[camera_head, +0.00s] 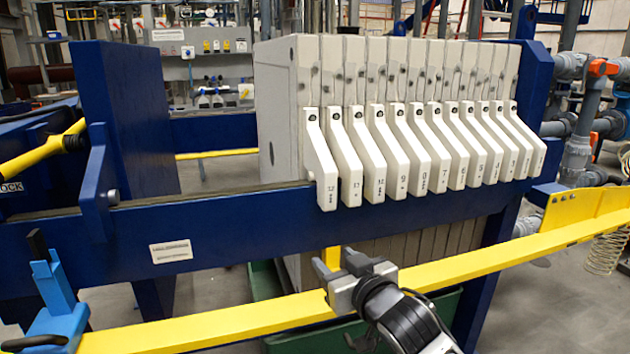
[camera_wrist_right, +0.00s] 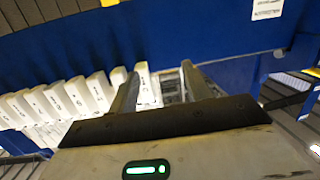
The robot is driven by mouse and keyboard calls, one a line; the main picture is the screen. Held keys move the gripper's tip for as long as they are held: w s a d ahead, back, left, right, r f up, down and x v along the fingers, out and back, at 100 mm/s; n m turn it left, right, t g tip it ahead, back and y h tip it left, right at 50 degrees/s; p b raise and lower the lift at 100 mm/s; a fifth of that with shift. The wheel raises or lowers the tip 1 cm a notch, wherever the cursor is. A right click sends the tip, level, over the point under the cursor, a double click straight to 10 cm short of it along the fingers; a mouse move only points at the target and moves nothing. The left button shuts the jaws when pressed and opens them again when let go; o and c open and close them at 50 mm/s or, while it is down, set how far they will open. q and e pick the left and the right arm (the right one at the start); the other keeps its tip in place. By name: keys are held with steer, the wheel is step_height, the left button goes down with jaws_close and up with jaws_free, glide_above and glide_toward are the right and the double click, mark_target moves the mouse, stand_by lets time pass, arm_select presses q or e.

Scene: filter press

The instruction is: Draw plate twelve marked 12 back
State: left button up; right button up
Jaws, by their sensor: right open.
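The plate marked 12 is the leftmost in the row of pale filter plates; its white handle (camera_head: 320,165) hangs over the blue side beam. The other plates' handles follow closely to its right, with plate 11 (camera_head: 345,160) beside it. My right gripper (camera_head: 338,262) is open and empty, below and apart from the handles of plates 12 and 11. In the right wrist view, a white handle (camera_wrist_right: 147,86) shows between the two open fingers (camera_wrist_right: 160,85), beyond their tips. Its number is too small to read there. My left gripper is not in view.
A blue side beam (camera_head: 220,235) runs below the handles. A yellow rail (camera_head: 210,325) crosses in front, close to my right gripper. A wide gap lies between plate 12 and the upright blue plate (camera_head: 125,115) at left. A green tray (camera_head: 265,285) sits underneath.

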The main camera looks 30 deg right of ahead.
mark_target(324, 179)
steer(key=w+d+r+m+t+h, duration=0.1)
steer(key=w+d+r+m+h, duration=0.1)
steer(key=d+r, duration=0.5)
steer(key=shift+t, duration=0.3)
steer(key=x, duration=0.5)
steer(key=a+r+x, duration=0.1)
steer(key=x, duration=0.4)
steer(key=a+p+x, duration=0.1)
steer(key=x, duration=0.4)
steer(key=shift+w+a+r, duration=0.1)
steer(key=shift+w+r, duration=0.1)
steer(key=shift+w, duration=0.05)
jaws_close()
steer(key=shift+a, duration=0.1)
